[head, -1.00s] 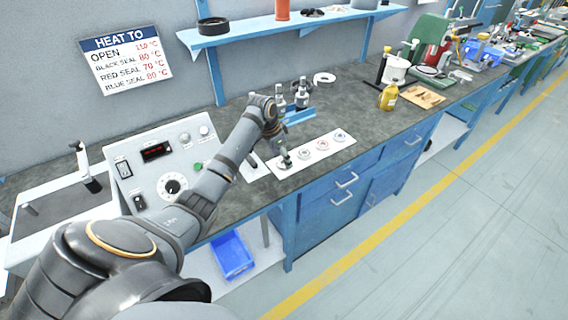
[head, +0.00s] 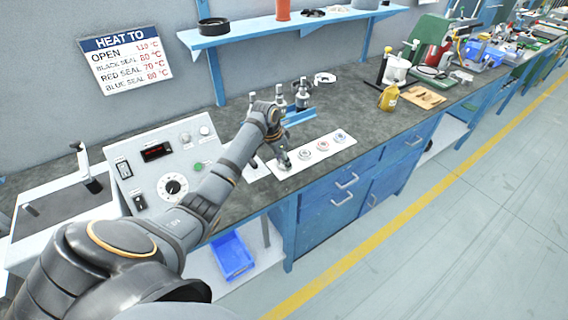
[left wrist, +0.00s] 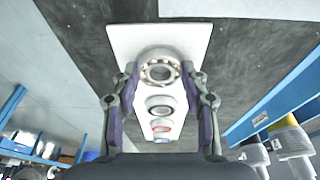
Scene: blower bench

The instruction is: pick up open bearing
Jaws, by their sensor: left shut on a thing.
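The open bearing (left wrist: 160,72), a metal ring with its balls showing, is at the near end of a white strip (left wrist: 125,38) in the left wrist view. My left gripper (left wrist: 159,74) is shut on the bearing, with a finger on each side. In the head view my left gripper (head: 284,160) is low over the left end of the white strip (head: 290,167) and mostly hides that bearing. Whether the bearing is clear of the strip cannot be told. My right gripper is not in view.
Several other bearings, including a red-sealed one (head: 323,146) and a blue-sealed one (head: 340,138), line the strip. A heater box (head: 160,170) stands left. Metal tools in a blue rack (head: 300,117) stand close behind. A yellow bottle (head: 389,97) is farther right.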

